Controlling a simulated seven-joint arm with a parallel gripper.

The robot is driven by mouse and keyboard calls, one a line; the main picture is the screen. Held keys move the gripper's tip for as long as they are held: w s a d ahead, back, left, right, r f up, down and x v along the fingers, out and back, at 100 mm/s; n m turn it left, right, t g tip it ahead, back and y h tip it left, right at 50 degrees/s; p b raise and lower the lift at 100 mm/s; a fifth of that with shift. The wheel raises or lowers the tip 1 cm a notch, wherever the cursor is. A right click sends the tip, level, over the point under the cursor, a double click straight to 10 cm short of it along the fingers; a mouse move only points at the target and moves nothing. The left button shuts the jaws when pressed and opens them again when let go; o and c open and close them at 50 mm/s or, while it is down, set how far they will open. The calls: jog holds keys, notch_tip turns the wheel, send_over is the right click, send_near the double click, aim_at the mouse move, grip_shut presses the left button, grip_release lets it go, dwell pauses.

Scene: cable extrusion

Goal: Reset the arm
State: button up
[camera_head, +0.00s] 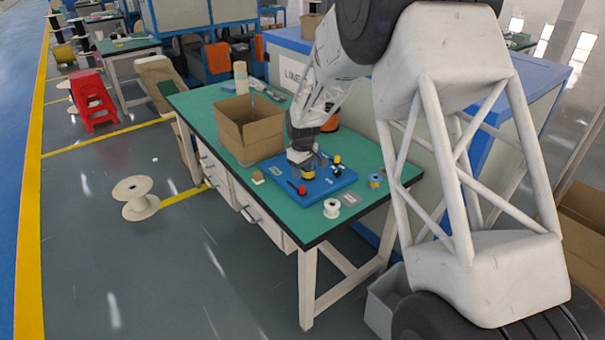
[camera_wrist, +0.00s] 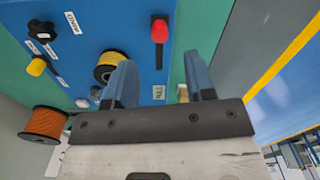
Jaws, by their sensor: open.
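In the head view my gripper (camera_head: 303,165) is over the blue control panel (camera_head: 326,186) on the table, small and partly hidden by my arm. The blue panel also shows in the wrist view (camera_wrist: 125,25). I cannot tell whether the finger touches that part.
An open cardboard box (camera_head: 249,128) stands on the green table (camera_head: 205,105) behind the panel. A white spool (camera_head: 331,208) and a blue-and-yellow spool (camera_head: 375,180) stand near the panel. An orange spool (camera_wrist: 43,124) shows in the wrist view.

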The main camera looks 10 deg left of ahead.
jog(key=shift+s+d+r, duration=0.2)
jog(key=shift+d+r, duration=0.1)
jog(key=shift+r, duration=0.15)
jog(key=s+d+r+m+t, duration=0.1)
jog(key=s+d+r+m, duration=0.4)
jog(key=s+d+r, duration=1.4)
jog(key=s+d+r+m, duration=0.1)
jog(key=s+d+m, duration=0.1)
jog(key=s, duration=0.8)
jog(key=s+d+r+m+t, duration=0.1)
jog(key=s+d, duration=0.4)
jog(key=s, duration=0.6)
jog(key=s+d+r+m, duration=0.1)
jog(key=s+d+m, duration=0.2)
jog(key=s, duration=0.7)
jog(key=shift+s+d+r+t, duration=0.25)
jog(key=shift+d+r+t, duration=0.05)
jog(key=shift+d, duration=0.3)
